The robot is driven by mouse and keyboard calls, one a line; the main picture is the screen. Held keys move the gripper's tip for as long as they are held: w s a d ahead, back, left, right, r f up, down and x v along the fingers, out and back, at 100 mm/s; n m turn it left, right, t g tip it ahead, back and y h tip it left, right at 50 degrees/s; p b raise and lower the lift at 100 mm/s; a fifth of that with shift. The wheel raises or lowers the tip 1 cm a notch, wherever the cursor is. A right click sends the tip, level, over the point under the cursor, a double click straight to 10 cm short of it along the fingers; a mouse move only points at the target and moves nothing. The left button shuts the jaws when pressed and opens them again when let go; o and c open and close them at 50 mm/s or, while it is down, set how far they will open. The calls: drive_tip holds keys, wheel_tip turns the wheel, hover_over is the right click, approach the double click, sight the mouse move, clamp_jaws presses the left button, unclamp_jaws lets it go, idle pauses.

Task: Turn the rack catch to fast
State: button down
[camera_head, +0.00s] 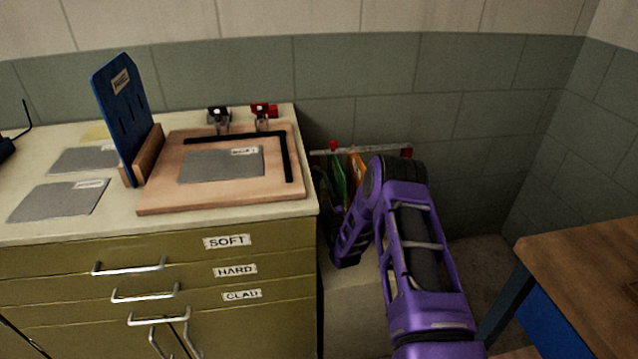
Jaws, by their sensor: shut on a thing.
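The rack (378,151) stands low against the wall, right of the cabinet, with a pale rail along its top. A small red piece (333,146) sits near the rail's left end and another red piece (407,150) is at its right end. I cannot tell which, if either, is the catch, or how it is turned. A green sheet (338,180) and an orange sheet (357,165) stand in the rack, partly hidden by my purple arm. My arm bends down beside the cabinet's right side. My gripper is hidden from this view.
The olive cabinet (170,300) has drawers labelled SOFT, HARD and CLAD. On its top are a wooden board (220,202) with a grey sheet (220,165), an upright blue plate (122,110) and loose grey sheets (60,200). A wooden table (590,270) stands at right.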

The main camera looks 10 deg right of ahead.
drive_tip(key=shift+f, duration=0.1)
idle(0.3)
drive_tip(key=shift+c, duration=2.3)
unclamp_jaws()
